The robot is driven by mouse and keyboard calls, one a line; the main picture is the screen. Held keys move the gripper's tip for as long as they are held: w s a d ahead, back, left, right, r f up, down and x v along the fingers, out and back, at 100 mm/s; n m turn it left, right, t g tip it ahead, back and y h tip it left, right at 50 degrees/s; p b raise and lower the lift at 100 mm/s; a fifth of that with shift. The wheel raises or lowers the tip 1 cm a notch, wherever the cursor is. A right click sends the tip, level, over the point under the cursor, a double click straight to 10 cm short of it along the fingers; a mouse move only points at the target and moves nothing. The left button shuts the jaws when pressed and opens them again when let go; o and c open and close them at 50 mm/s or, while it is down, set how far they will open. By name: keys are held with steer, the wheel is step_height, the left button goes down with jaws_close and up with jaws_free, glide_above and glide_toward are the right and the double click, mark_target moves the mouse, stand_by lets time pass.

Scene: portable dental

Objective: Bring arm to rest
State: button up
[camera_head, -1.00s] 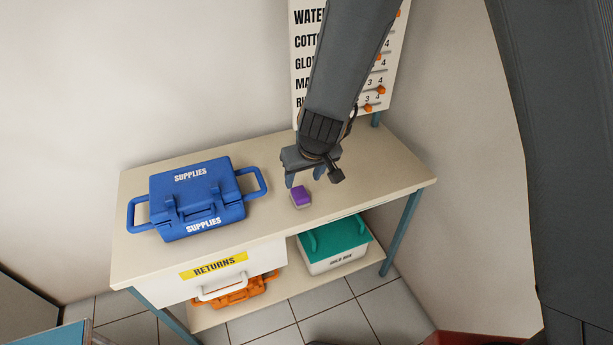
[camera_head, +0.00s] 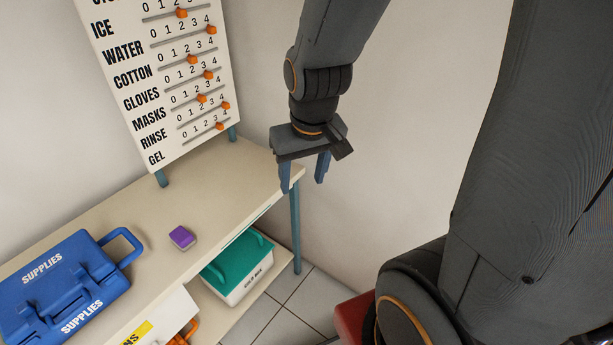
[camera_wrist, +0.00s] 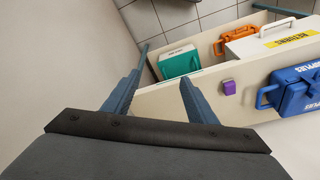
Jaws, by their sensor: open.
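My gripper (camera_head: 304,180) is open and empty in the head view. It hangs in the air by the right end of the table, with its two fingers apart and pointing down. In the wrist view my gripper (camera_wrist: 150,92) also shows with its fingers spread and nothing between them. My arm reaches down to it from the top of the head view. A purple and grey block (camera_head: 182,238) lies on the tabletop, well left of the gripper. It also shows in the wrist view (camera_wrist: 229,88).
A blue supplies case (camera_head: 60,280) stands on the table (camera_head: 215,195). Behind is a board with orange sliders (camera_head: 165,80). On the shelf below are a white cold box with a green lid (camera_head: 240,270) and an orange case (camera_wrist: 236,42). A red object (camera_head: 352,318) stands at lower right.

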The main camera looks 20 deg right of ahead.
steer(key=shift+s+d+r, duration=0.1)
steer(key=shift+s+d, duration=0.25)
steer(key=shift+d, duration=0.05)
step_height(320, 180, down, 9)
steer(key=g+b, duration=0.1)
steer(key=b, duration=0.7)
steer(key=shift+f, duration=0.2)
steer(key=shift+w+a, duration=0.1)
